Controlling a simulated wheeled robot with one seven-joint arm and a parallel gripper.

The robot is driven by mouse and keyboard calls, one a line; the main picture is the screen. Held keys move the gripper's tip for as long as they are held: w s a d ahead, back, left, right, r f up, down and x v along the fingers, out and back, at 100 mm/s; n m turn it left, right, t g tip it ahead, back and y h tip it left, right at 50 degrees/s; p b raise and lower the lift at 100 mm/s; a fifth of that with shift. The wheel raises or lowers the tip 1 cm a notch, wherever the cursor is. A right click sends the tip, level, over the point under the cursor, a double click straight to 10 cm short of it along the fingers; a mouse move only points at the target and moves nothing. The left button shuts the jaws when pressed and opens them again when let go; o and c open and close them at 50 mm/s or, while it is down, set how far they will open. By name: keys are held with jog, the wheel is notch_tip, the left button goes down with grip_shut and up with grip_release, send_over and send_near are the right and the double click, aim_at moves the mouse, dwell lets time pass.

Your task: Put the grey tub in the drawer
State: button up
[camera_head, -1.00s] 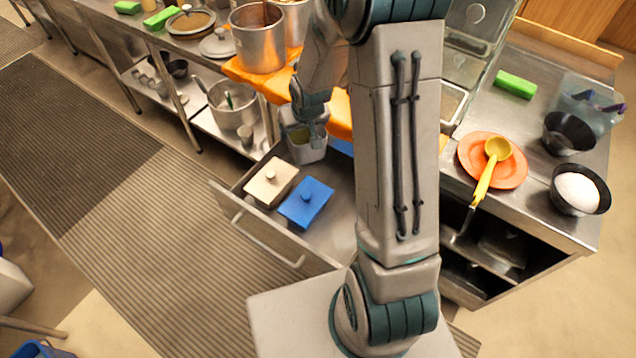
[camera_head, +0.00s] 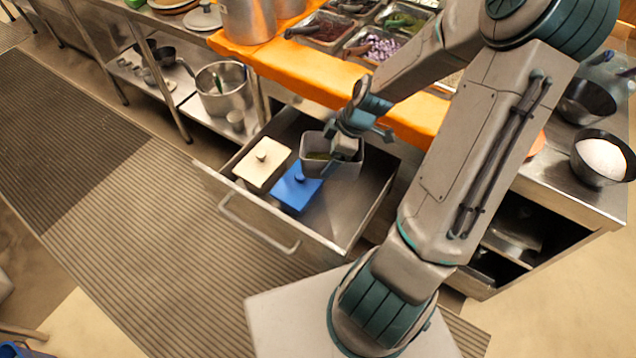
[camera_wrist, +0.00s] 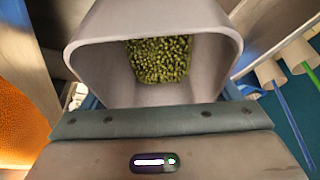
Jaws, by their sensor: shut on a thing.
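The grey tub (camera_head: 347,169) is open at the top and has green beans at the bottom. My gripper (camera_head: 345,148) is shut on its rim and holds it over the open drawer (camera_head: 345,225), right of the lidded tubs. I cannot tell how far its base is from the drawer floor. In the wrist view the tub (camera_wrist: 205,60) fills the upper middle, tilted towards the camera, with the beans showing inside. The drawer is pulled out below the counter.
A cream lidded tub (camera_head: 262,163) and a blue lidded tub (camera_head: 296,188) stand in the drawer's left part. The drawer's right part shows bare metal. The orange counter edge (camera_head: 300,72) runs close behind, with topping trays (camera_head: 327,30) above it.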

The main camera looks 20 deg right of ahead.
aim_at(345, 178)
jog(key=s+f+n+b, duration=0.1)
jog(key=n, duration=0.1)
jog(key=s+d+f+n+g+b, duration=0.1)
jog(key=n, duration=0.1)
jog(key=s+f+n+g+b, duration=0.1)
jog(key=s+b, duration=0.1)
jog(key=shift+d+f+n, duration=0.2)
jog(key=shift+d+n, duration=0.15)
jog(key=shift+n, duration=0.05)
jog(key=shift+s+d+f+n+g+b, duration=0.15)
jog(key=shift+s+n+g+b, duration=0.3)
jog(key=shift+n, duration=0.45)
jog(key=shift+s+f+b, duration=0.2)
jog(key=shift+f+b, duration=0.1)
notch_tip(345, 178, down, 17)
jog(key=b, duration=0.5)
jog(key=shift+b, duration=0.4)
jog(key=shift+f, duration=0.1)
jog(key=o, duration=0.9)
jog(key=shift+c, duration=0.2)
